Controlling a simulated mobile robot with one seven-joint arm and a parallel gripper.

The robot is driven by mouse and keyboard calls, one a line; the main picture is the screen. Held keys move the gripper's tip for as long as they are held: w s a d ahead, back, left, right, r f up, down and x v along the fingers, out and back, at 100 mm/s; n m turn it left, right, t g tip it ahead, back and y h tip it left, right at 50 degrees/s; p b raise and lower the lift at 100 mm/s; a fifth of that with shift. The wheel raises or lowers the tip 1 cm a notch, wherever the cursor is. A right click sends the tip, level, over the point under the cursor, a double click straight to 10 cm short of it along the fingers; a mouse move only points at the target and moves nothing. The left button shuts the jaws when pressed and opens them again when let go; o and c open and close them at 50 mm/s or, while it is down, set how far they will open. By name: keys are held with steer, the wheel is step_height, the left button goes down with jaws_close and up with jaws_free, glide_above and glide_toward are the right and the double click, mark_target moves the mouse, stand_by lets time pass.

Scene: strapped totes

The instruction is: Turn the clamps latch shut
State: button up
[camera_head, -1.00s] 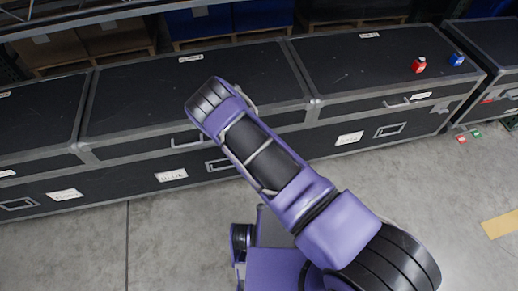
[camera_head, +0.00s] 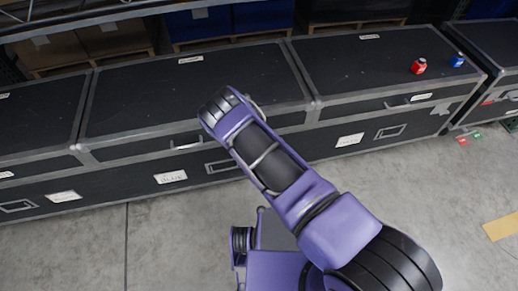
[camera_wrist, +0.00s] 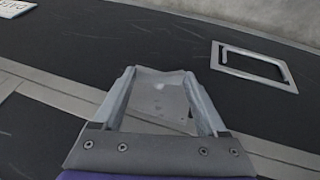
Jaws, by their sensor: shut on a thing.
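The clamp latch (camera_wrist: 158,100) is a grey metal plate in the wrist view, by the pale metal edge strip of a black case (camera_wrist: 60,55). My gripper (camera_wrist: 163,78) has one finger on each side of the plate and is shut on it. The latch's exact angle is hard to tell. In the head view the same black case (camera_head: 200,80) is the middle one of the row. My purple arm reaches over its front, and the arm hides the gripper and the latch there.
The case front has a label (camera_head: 171,177) and a recessed handle frame, seen in the wrist view (camera_wrist: 253,67). A red object (camera_head: 419,66) and a blue object (camera_head: 457,60) stand on the right-hand case (camera_head: 350,65). The grey floor in front is mostly clear.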

steer(key=shift+c, duration=0.7)
steer(key=y, duration=0.1)
steer(key=g+y, duration=0.1)
steer(key=shift+d+m+y, duration=0.3)
steer(key=shift+d, duration=0.1)
steer(key=shift+a, duration=0.1)
steer(key=o, duration=1.3)
steer(key=shift+r, duration=0.15)
